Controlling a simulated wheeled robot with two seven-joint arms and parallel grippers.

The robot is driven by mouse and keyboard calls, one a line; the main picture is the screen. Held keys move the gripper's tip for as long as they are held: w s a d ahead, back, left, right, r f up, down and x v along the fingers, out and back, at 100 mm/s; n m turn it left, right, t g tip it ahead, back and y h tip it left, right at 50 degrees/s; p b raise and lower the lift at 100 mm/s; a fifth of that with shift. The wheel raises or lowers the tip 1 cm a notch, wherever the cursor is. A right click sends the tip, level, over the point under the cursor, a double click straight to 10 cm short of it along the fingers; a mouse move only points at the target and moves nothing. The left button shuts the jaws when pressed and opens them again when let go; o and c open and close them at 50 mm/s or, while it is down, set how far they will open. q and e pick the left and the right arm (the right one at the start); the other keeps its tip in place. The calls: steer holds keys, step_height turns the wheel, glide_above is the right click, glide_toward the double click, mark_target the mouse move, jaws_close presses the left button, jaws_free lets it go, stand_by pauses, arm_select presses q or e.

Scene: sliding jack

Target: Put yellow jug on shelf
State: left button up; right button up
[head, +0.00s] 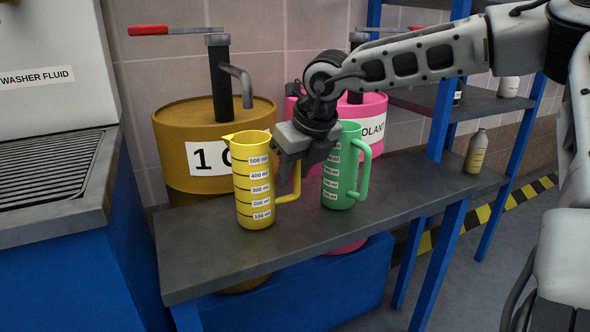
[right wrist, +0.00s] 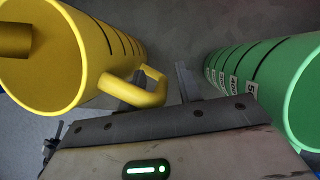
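The yellow jug (head: 254,190), with a measuring scale and a handle on its right side, stands upright on the grey worktop. My right gripper (head: 290,172) is at the jug's handle, between the yellow jug and a green jug (head: 343,172). In the right wrist view, the yellow jug (right wrist: 62,55) is at left, and its handle (right wrist: 152,90) reaches between the open fingers. A gap shows between the handle and the right finger. My left gripper is out of view.
The green jug is close on the right of my gripper. A blue-framed shelf (head: 440,103) with bottles stands at the back right. A brown drum (head: 180,140) and a pink drum are behind the worktop (head: 215,265). The worktop's front is clear.

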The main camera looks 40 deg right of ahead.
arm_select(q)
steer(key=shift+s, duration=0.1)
arm_select(e)
steer(key=shift+r, duration=0.1)
